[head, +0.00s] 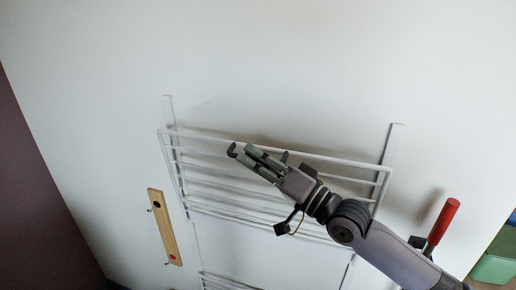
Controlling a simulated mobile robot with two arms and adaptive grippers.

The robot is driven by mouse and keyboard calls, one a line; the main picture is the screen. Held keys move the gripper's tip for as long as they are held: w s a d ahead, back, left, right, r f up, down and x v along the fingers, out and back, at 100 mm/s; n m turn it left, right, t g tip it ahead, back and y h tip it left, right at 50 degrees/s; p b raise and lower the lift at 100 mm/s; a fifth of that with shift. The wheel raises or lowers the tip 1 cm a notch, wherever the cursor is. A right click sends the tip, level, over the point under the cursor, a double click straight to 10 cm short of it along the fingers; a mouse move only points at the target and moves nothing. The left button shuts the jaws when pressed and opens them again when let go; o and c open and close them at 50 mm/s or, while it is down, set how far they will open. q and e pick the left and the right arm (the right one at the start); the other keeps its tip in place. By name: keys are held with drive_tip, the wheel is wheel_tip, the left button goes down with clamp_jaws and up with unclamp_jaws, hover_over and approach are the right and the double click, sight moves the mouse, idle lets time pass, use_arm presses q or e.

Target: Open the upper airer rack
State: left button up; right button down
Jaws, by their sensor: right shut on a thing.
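The upper airer rack (340,160) is a white wire rack on a white frame fixed to the pale wall. Its front bar stands out from the wall, and the rack looks tilted out. My right gripper (240,153) reaches in from the lower right and is shut on the rack's front bar, left of its middle. The gripper and arm hide part of the bars. My left gripper is not in view.
Part of a lower white rack (225,282) shows at the bottom. A wooden strip (165,227) hangs on the wall at left. A red-handled thing (443,220) and a green box (494,266) are at right. The wall above the rack is clear.

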drive_tip(key=s+a+f+n+g+y+b, duration=0.25)
drive_tip(key=s+f+n+b, duration=0.3)
drive_tip(key=s+f, duration=0.4)
drive_tip(key=s+a+f+n+g+y+b, duration=0.2)
drive_tip(key=s+a+f+n+b, duration=0.3)
drive_tip(key=s, duration=0.7)
drive_tip(key=s+f+n+g+b, duration=0.1)
drive_tip(key=s+f+n+b, duration=0.1)
drive_tip(key=f+b, duration=0.2)
drive_tip(key=s+f+n+g+b, duration=0.1)
drive_tip(key=s+f+n+b, duration=0.1)
drive_tip(key=f, duration=0.6)
drive_tip(key=shift+s+a+f+n+b, duration=0.35)
drive_tip(key=shift+a+f+n+b, duration=0.1)
drive_tip(key=shift+n+b, duration=0.4)
drive_tip(key=c, duration=1.7)
unclamp_jaws()
drive_tip(key=shift+d, duration=0.1)
